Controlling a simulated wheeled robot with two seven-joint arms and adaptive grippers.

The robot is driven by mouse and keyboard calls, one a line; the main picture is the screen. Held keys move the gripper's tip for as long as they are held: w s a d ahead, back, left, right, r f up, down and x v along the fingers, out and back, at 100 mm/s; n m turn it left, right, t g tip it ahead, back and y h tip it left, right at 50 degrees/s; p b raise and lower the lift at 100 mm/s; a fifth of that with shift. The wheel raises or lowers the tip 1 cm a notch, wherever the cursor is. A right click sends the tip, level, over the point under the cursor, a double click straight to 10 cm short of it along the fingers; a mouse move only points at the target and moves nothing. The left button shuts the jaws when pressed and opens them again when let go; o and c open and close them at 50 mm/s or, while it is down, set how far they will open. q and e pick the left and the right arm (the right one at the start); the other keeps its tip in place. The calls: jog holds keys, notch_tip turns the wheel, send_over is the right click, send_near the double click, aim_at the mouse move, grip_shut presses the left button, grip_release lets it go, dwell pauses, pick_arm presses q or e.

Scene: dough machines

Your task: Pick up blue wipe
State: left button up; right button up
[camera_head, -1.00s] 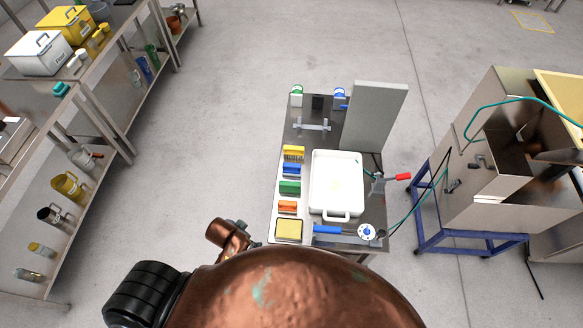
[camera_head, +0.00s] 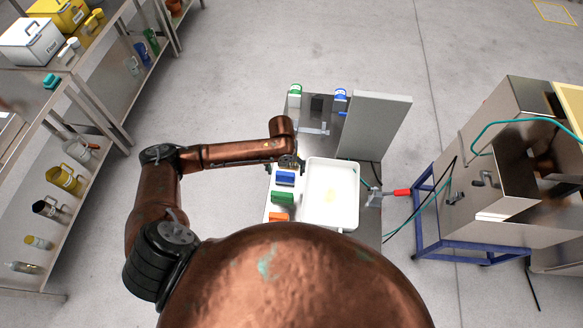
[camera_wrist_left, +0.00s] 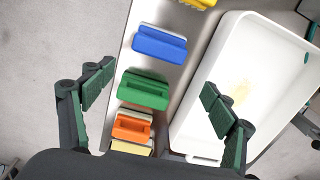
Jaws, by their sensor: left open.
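The blue wipe (camera_head: 285,178) lies on the left strip of the steel table, between where the yellow wipe lies and the green wipe (camera_head: 282,198). In the left wrist view the blue wipe (camera_wrist_left: 160,45) sits ahead of the fingers, near the top. My left gripper (camera_head: 287,162) hangs over the table's left side by the blue wipe. In the wrist view its fingers (camera_wrist_left: 152,90) are open, wide apart and empty, with the green wipe (camera_wrist_left: 143,90) between them. My right gripper is not in view.
A white tray (camera_head: 352,218) stands right of the wipes. An orange wipe (camera_wrist_left: 131,126) lies nearer, and a yellow one (camera_wrist_left: 198,3) at the far edge of the wrist view. A grey upright panel (camera_head: 374,125) stands behind the tray. Floor left of the table is clear.

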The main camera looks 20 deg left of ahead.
aim_at(285, 173)
pick_arm(q)
jog(key=shift+w+a+r, duration=0.2)
jog(key=shift+w+a, duration=0.4)
jog(key=shift+a, duration=0.05)
jog(key=shift+w+a+f+m, duration=0.15)
jog(key=shift+f+m, duration=0.05)
jog(key=shift+m, duration=0.1)
jog(key=shift+f, duration=0.8)
jog(key=shift+d+f, duration=0.2)
jog(key=shift+f, duration=0.15)
jog(key=f, duration=0.2)
jog(key=f+p, duration=0.1)
jog(key=shift+w+d+f, duration=0.15)
jog(key=shift+w+f, duration=0.1)
jog(key=shift+f, duration=0.65)
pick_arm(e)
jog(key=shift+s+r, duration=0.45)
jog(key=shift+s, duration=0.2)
pick_arm(q)
jog(key=shift+c, duration=0.4)
